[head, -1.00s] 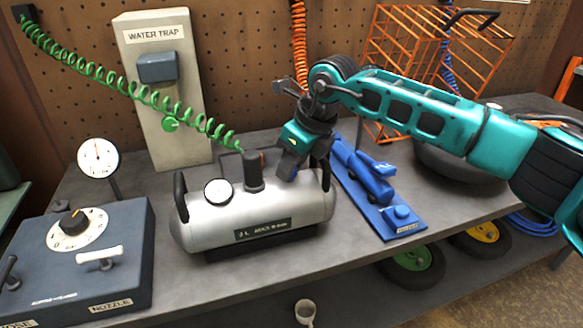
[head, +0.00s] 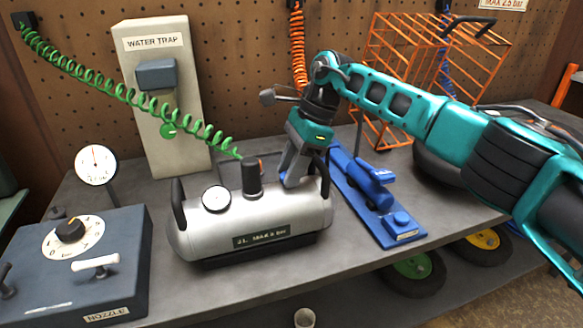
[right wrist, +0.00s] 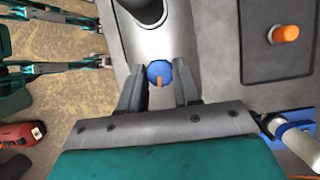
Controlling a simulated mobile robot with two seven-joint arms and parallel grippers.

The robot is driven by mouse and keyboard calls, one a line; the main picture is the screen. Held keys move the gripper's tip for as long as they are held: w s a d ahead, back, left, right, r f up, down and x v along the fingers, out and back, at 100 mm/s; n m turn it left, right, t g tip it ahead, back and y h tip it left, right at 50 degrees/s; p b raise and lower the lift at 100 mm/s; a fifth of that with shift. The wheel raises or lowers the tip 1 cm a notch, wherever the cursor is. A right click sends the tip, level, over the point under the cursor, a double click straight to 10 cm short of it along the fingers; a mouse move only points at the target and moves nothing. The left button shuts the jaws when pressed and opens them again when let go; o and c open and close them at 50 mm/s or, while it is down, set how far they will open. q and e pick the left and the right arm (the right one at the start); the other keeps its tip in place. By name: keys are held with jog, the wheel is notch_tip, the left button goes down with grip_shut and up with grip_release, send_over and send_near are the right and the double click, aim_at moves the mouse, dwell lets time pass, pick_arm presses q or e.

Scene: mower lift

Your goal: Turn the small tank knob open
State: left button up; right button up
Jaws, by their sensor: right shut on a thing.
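The silver tank (head: 205,238) lies on the grey bench, with a round gauge (head: 216,199) and a dark upright cylinder (head: 252,178) on top. It also shows in the right wrist view (right wrist: 165,45). The small blue tank knob (right wrist: 158,70) with an orange pointer mark sits between my right fingertips in the right wrist view. My right gripper (head: 291,183) is shut on it at the tank's right end, pointing down. My left gripper is not in view.
A green coiled hose (head: 120,92) runs to the tank's cylinder. A blue tool (head: 372,185) lies right of the tank, a blue-grey control box (head: 120,255) left. An orange-capped knob (right wrist: 285,33) stands on a dark plate behind the tank. An orange wire cage (head: 400,60) stands farther back.

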jog(key=shift+w+a+n+g, duration=0.1)
jog(key=shift+n+g, duration=0.2)
jog(key=shift+n, duration=0.7)
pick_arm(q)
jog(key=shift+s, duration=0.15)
pick_arm(e)
jog(key=shift+n+h, duration=0.3)
jog(key=o, duration=1.1)
jog(key=shift+c, duration=0.2)
jog(key=shift+r, duration=0.15)
